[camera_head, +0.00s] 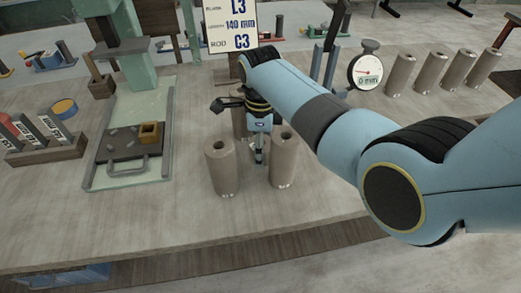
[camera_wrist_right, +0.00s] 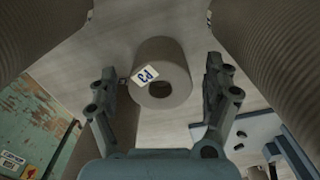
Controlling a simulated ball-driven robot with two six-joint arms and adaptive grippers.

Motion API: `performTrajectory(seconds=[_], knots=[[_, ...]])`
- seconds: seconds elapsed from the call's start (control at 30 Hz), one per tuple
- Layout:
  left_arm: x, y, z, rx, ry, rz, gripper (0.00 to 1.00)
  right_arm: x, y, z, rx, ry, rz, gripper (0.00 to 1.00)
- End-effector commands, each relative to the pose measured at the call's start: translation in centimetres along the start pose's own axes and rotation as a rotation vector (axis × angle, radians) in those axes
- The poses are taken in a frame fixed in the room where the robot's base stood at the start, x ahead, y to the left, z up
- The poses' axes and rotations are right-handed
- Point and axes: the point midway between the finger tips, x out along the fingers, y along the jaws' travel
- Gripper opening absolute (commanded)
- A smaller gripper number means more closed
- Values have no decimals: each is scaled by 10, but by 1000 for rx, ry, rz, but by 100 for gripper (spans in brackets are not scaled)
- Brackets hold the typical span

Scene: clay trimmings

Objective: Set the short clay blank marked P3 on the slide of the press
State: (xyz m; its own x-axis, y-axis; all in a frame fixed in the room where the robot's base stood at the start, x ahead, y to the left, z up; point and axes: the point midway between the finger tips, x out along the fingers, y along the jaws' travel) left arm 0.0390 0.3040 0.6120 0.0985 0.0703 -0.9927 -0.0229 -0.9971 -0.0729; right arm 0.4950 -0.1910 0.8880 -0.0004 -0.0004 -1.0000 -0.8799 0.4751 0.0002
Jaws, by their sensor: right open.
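The short clay blank marked P3 (camera_wrist_right: 176,91) stands upright in the right wrist view, its label on the top rim beside a dark centre hole. My right gripper (camera_wrist_right: 160,97) is open, its fingers on either side of this blank with visible gaps. In the head view my right gripper (camera_head: 258,152) points down among the clay blanks, and I cannot make out the P3 blank there. The green press (camera_head: 131,60) stands at the left, with its dark slide (camera_head: 126,155) in front, bearing a small wooden square frame (camera_head: 150,133) and grey scraps. My left gripper is not in view.
Tall blanks stand close on both sides of my right gripper, left (camera_head: 222,168) and right (camera_head: 284,160). A dial gauge (camera_head: 366,71) and several more blanks (camera_head: 430,70) stand right. A rack (camera_head: 46,148) sits left.

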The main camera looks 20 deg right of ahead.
Motion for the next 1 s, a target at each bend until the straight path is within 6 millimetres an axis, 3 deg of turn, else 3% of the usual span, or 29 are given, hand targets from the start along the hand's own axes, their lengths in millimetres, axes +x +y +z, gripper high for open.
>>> performTrajectory(seconds=[0.2,0.8,1.0], knots=[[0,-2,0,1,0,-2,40,1,0,0,0,0,0,84],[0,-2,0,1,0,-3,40,1,0,0,0,-1,-1,7],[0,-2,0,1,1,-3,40,0,0,0,0,-1,-1,7]])
